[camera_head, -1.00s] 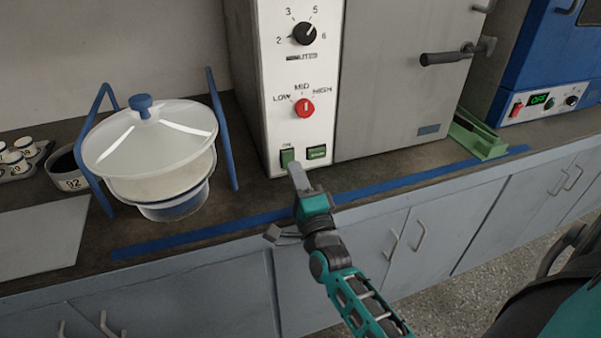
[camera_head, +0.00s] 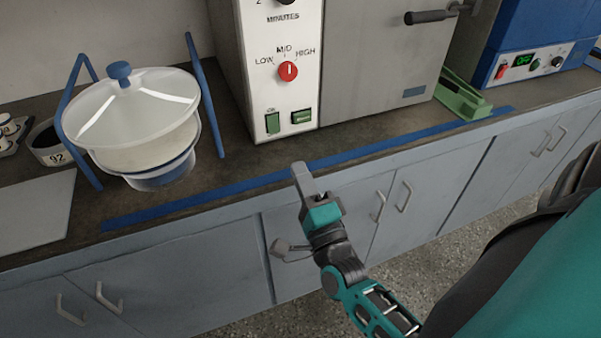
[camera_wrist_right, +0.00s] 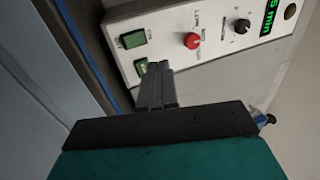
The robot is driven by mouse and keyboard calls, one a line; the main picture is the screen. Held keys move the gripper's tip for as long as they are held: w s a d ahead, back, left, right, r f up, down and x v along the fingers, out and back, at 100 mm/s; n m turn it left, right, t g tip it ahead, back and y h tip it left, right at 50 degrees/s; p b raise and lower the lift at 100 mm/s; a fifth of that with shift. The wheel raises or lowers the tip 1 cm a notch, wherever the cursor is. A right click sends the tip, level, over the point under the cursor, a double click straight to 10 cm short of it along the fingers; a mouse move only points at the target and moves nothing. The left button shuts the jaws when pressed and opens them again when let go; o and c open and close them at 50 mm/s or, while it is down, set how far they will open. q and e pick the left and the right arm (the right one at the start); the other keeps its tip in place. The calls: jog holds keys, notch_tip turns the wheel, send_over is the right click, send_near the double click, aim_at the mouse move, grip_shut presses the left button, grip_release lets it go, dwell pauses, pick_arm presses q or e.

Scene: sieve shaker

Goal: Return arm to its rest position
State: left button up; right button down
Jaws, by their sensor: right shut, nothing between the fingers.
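My right gripper (camera_head: 299,170) is shut and empty in the head view. It is in front of the counter edge, apart from the sieve shaker's white control panel (camera_head: 284,98). The panel has a red knob (camera_head: 288,71) and two green switches, one at left (camera_head: 273,122) and one at right (camera_head: 301,116). In the right wrist view the shut fingers (camera_wrist_right: 156,72) point toward the panel and overlap the lower green switch (camera_wrist_right: 141,66) in the picture. My left gripper is not in view.
A lidded white bowl (camera_head: 135,115) stands between blue posts at the left. A cup marked 92 (camera_head: 50,150) and a grey plate (camera_head: 35,212) are beside it. A green bracket (camera_head: 462,100) and a blue oven (camera_head: 540,40) are at right. Blue tape (camera_head: 210,196) runs along the counter.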

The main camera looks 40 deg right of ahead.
jog(key=s+a+f+n+g+y+p, duration=0.1)
jog(key=s+a+f+n+g+y, duration=0.2)
jog(key=f+n, duration=0.4)
jog(key=s+a+f+n+g+y+p, duration=0.1)
jog(key=s+a+f+n+g+y, duration=0.2)
jog(key=n, duration=1.3)
jog(key=s+a+f+g, duration=0.2)
jog(key=s+f+g, duration=0.1)
jog(key=f+g, duration=0.1)
jog(key=shift+a+f+y, duration=0.2)
jog(key=shift+a+y, duration=0.15)
jog(key=shift+y, duration=0.05)
